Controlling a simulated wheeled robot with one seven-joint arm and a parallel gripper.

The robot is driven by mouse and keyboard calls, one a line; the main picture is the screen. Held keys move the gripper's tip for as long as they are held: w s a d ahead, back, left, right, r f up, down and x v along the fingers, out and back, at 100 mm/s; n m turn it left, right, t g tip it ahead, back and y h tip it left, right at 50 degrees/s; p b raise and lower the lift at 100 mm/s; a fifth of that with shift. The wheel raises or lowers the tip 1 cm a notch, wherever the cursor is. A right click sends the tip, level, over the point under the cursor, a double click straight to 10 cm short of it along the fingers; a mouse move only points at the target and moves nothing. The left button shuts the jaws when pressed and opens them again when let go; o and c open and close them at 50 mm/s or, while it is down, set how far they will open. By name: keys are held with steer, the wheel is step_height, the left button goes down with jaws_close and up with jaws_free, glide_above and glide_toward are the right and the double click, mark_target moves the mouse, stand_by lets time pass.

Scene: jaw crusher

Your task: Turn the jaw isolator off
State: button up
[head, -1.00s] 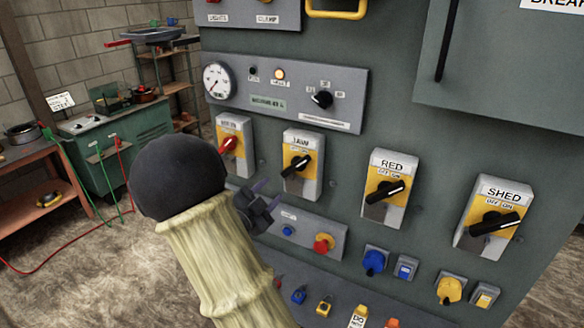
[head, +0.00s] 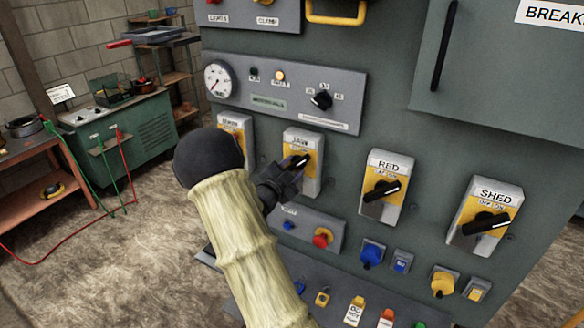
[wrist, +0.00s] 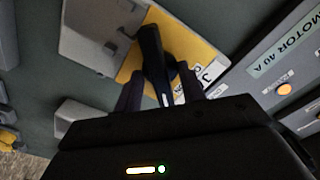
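The jaw isolator (head: 311,185) is a grey box with a yellow plate labelled JAW, in the middle of the panel. Its black knob (head: 303,159) has its white-marked end pointing to the right and slightly up in the head view. My gripper (head: 287,176) is at the knob, partly covering it and the lower left of the plate. In the wrist view, my gripper (wrist: 160,92) has its fingers apart, one on each side of the black knob (wrist: 152,48). Whether either finger touches the knob is unclear.
The main isolator (head: 235,122), partly behind my arm, is at the left. The RED isolator (head: 376,208) and SHED isolator (head: 465,236) are to the right. Below is a strip with a red knob (head: 322,238). A grey motor panel (head: 345,75) with a gauge is above.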

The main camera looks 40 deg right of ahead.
jaws_close()
steer(key=shift+n, duration=0.6)
steer(key=n+b, duration=0.1)
steer(key=n, duration=0.1)
steer(key=shift+n, duration=0.3)
steer(key=n, duration=0.4)
steer(key=shift+n, duration=0.3)
steer(key=n+p, duration=0.2)
steer(key=n, duration=0.3)
steer(key=shift+r+n, duration=0.1)
steer(key=shift+n, duration=0.2)
steer(key=n+p, duration=0.1)
steer(key=n, duration=0.3)
